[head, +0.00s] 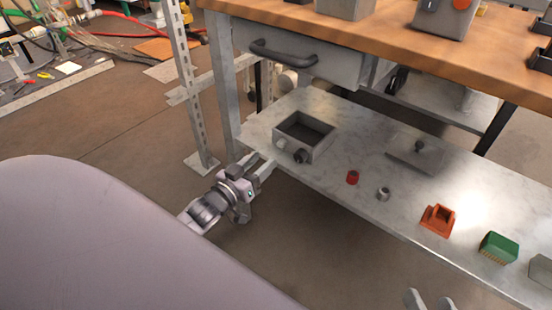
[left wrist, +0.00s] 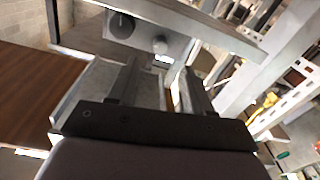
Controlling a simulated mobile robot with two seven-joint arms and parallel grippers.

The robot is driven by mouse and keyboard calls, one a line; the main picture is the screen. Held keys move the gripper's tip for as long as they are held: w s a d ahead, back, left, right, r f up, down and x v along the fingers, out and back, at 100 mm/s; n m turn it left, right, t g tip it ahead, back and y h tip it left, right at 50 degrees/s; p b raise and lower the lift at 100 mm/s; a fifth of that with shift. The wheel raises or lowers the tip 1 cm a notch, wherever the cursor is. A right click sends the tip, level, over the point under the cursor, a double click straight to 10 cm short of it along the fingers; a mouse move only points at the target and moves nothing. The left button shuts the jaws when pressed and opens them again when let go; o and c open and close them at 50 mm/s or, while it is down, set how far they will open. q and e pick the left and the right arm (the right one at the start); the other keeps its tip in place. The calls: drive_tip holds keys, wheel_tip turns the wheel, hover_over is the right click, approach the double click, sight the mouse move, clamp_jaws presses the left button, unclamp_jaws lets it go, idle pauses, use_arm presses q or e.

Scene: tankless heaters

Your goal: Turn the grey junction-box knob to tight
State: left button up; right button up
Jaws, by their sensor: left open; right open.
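The grey junction box (head: 322,150) sits open-topped on the lower shelf, near its left end. Its front face carries a light grey knob (head: 281,143) and a dark knob (head: 301,156). The left wrist view also shows the dark knob (left wrist: 122,25) and the grey knob (left wrist: 160,45). My left gripper (head: 262,168) is open and empty, just in front of the box, its fingers pointing toward the knob face and apart from it. My right gripper (head: 430,298) is open at the bottom edge, only its fingertips showing. The knob's setting is too small to read.
The marbled shelf (head: 330,110) also holds a grey plate with a dark knob (head: 415,153), a red cap (head: 352,177), a grey ring (head: 383,193), an orange part (head: 438,219) and a green block (head: 498,247). A drawer (head: 300,60) hangs above; a table leg (head: 224,85) stands left.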

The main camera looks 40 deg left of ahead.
sight(279, 145)
use_arm(q)
drive_tip(key=w+b, duration=0.2)
drive_tip(key=w, duration=0.3)
drive_tip(key=shift+w+d+f, duration=0.1)
drive_tip(key=shift+w, duration=0.2)
drive_tip(key=shift+w+b, duration=0.35)
drive_tip(key=shift+w, duration=0.4)
use_arm(e)
drive_tip(key=shift+s+d+f+n+t+h, duration=0.15)
drive_tip(key=shift+d+n+t+h, duration=0.3)
drive_tip(key=shift+d, duration=0.35)
use_arm(q)
clamp_jaws()
